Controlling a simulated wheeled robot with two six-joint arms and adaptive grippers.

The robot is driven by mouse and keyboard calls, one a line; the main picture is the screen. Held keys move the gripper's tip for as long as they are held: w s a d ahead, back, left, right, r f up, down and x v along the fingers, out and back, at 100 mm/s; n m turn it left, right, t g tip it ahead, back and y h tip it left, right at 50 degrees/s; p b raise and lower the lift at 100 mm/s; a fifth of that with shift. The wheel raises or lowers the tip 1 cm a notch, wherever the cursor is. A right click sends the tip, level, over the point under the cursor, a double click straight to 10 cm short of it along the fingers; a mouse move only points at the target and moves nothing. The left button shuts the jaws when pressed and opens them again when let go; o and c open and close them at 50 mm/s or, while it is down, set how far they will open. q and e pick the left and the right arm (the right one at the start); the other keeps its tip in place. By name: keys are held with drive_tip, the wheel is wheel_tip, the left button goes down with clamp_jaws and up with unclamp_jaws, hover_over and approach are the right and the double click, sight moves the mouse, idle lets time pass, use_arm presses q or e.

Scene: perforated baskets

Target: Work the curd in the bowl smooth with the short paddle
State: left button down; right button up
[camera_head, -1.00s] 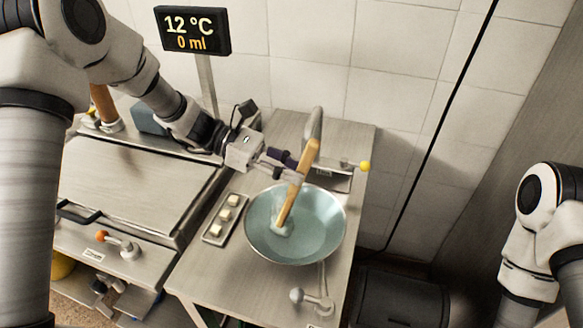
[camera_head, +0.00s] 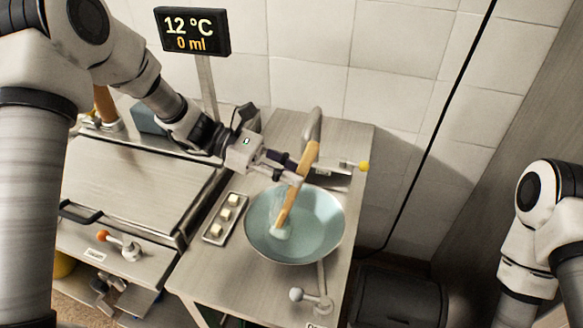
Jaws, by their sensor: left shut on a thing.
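The wide metal bowl (camera_head: 325,238) sits on the steel counter, with a bluish, shiny inside. The short wooden paddle (camera_head: 290,205) leans in it, its handle top up and to the right and its lower end in the left part of the bowl. A small pale lump of curd (camera_head: 280,233) shows at the paddle's lower end. My left gripper (camera_head: 292,171) is shut on the paddle's upper part, above the bowl's back rim. My right gripper is out of view; only part of my right arm shows at the right edge.
A small tray (camera_head: 216,232) with several pale cubes lies left of the bowl. A tap (camera_head: 314,124) stands behind it, and a yellow-knobbed lever (camera_head: 364,166) is at the back right. A display (camera_head: 192,31) reads 12 °C and 0 ml. A ball-ended lever (camera_head: 297,295) is in front.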

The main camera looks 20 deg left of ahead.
use_arm(q)
drive_tip(key=shift+s, duration=0.75)
drive_tip(key=shift+w, duration=0.9)
drive_tip(key=shift+s+p, duration=0.45)
drive_tip(key=shift+s, duration=0.3)
drive_tip(key=shift+w, duration=0.45)
drive_tip(key=shift+s+r+p, duration=0.1)
drive_tip(key=shift+s+p, duration=0.2)
drive_tip(key=shift+s, duration=0.65)
drive_tip(key=shift+w, duration=1)
drive_tip(key=shift+s, duration=0.95)
drive_tip(key=shift+w, duration=0.95)
drive_tip(key=shift+s, duration=0.1)
